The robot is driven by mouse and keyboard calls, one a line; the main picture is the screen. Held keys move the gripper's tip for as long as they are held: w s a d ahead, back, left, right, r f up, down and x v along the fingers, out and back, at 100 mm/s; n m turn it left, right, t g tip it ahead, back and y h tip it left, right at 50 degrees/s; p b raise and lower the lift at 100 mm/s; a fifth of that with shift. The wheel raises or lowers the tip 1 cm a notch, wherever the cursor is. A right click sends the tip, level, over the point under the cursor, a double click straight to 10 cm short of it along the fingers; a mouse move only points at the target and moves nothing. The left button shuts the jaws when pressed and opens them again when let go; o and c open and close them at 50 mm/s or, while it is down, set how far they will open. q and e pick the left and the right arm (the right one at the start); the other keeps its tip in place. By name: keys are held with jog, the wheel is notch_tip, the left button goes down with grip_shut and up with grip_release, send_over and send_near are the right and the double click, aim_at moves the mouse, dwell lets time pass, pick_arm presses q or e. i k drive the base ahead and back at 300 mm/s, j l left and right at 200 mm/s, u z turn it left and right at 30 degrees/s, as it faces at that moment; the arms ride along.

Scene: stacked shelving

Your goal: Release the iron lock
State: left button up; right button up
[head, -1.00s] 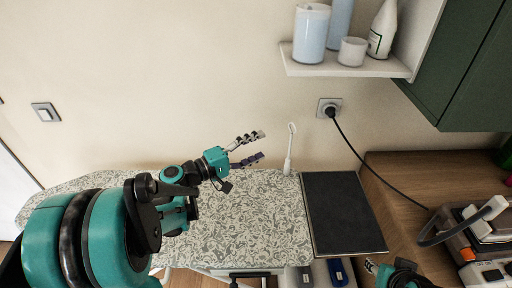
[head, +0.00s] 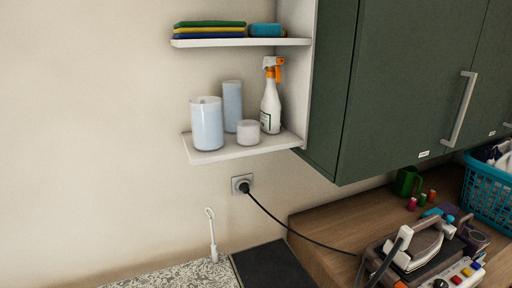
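The iron (head: 418,243) rests on its station (head: 452,282) on the wooden counter at the lower right. A pale grey handle or hose part rises at the iron's left side. The station's front carries several coloured buttons. I cannot make out the iron lock at this size. Neither of my grippers shows in the head view now.
A power cord runs from the wall socket (head: 242,184) to the counter (head: 325,233). A green mug (head: 407,182), small spools and a blue basket (head: 488,195) stand behind the iron. The patterned ironing board (head: 180,276) is lower left. Shelves and green cabinets (head: 410,90) hang above.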

aim_at(450, 230)
jog(key=k+l+z, duration=0.1)
jog(key=z, duration=0.3)
jog(key=k+l+z, duration=0.15)
jog(key=z, duration=0.3)
jog(key=k+l+z, duration=0.2)
jog(key=z, duration=0.2)
